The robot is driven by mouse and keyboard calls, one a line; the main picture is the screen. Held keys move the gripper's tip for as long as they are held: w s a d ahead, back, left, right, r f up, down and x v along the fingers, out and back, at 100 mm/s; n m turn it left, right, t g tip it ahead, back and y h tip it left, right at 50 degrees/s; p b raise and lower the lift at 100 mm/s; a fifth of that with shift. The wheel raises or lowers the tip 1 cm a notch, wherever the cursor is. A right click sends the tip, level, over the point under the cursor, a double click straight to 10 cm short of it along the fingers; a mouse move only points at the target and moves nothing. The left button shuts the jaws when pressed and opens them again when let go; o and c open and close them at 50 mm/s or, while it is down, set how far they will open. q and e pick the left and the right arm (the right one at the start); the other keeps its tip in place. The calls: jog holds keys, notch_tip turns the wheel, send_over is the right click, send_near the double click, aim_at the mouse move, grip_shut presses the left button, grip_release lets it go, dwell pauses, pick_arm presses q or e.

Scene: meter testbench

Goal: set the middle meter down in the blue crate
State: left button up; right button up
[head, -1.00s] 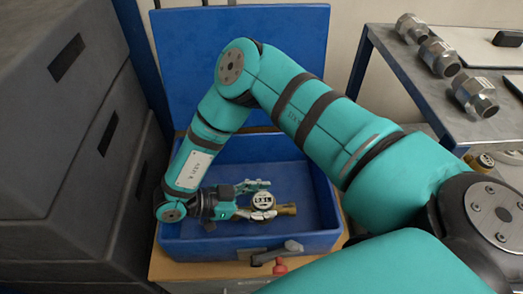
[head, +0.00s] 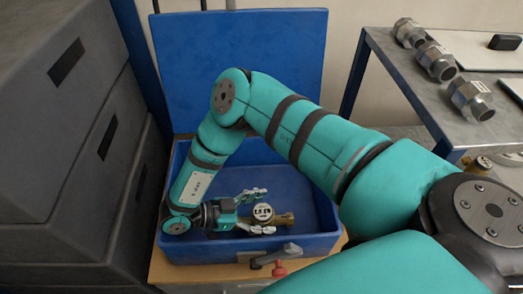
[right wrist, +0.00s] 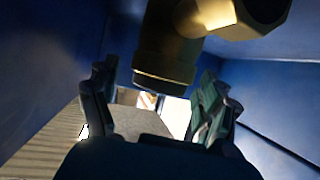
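The middle meter (head: 263,212) has a white dial and a brass body and is inside the blue crate (head: 325,240). Its dial faces up and its brass end points right. My right gripper (head: 257,211) reaches into the crate from the left, with its fingers spread on either side of the meter. In the right wrist view, the open fingers (right wrist: 160,105) stand apart and the brass meter body (right wrist: 165,60) shows above the gap between them. I cannot tell whether the underside rests fully on the crate floor. My left gripper is not in view.
Dark stacked cases (head: 60,140) rise close on the left. A grey table (head: 400,85) at the right holds several metal fittings (head: 437,62). Another brass meter (head: 482,163) is partly visible below it. The crate stands on a wooden surface (head: 200,272).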

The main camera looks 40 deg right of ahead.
jog(key=shift+r, duration=0.2)
jog(key=b+v, duration=0.3)
jog(key=v, duration=0.3)
jog(key=shift+w+a, duration=0.2)
jog(key=shift+a, duration=0.2)
jog(key=shift+a+r, duration=0.2)
jog(key=shift+r, duration=0.15)
